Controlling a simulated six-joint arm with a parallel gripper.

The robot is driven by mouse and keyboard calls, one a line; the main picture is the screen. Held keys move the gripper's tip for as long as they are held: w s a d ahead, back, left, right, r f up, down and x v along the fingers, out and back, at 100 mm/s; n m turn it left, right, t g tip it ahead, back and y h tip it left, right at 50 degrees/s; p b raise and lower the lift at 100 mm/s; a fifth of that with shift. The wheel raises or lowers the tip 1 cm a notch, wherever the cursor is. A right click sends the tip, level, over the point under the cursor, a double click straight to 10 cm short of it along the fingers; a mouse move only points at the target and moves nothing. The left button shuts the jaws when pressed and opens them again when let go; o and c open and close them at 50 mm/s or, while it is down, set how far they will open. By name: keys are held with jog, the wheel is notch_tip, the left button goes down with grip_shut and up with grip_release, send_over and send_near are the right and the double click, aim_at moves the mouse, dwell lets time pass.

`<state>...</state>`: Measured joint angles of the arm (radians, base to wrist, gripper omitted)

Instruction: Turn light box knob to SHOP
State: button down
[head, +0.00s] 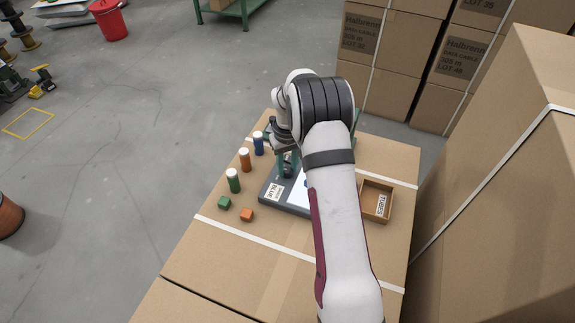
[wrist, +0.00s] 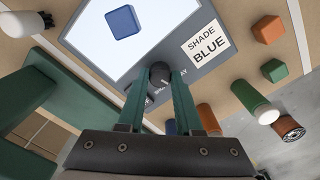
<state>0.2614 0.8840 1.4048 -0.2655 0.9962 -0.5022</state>
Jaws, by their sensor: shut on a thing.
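The light box (head: 268,205) is a dark grey case on a cardboard surface, with a lit white top; it also shows in the wrist view (wrist: 85,45). Its label reads SHADE BLUE (wrist: 208,42), and a blue block (wrist: 122,20) lies on the lit panel. In the wrist view the dark round knob (wrist: 160,73) is between my green fingertips. My gripper (wrist: 160,82) is shut on the knob. Lettering beside the knob is partly covered by my fingers, so I cannot tell which setting it points to. In the head view my arm hides the knob.
Green (head: 233,181), orange (head: 245,160) and blue (head: 258,143) tubes with white caps stand left of the box. A green block (head: 224,203) and an orange block (head: 247,215) lie near them. An open TUBES tray (head: 370,213) is right. Tall cartons (head: 500,190) crowd the right side.

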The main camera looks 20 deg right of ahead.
aim_at(287, 170)
jog(key=m, duration=0.5)
jog(key=shift+m, duration=0.3)
jog(key=m, duration=0.5)
jog(key=shift+m, duration=0.4)
jog(key=c, duration=0.6)
grip_release()
jog(key=shift+r, duration=0.1)
notch_tip(287, 170, up, 16)
jog(key=shift+f, duration=0.15)
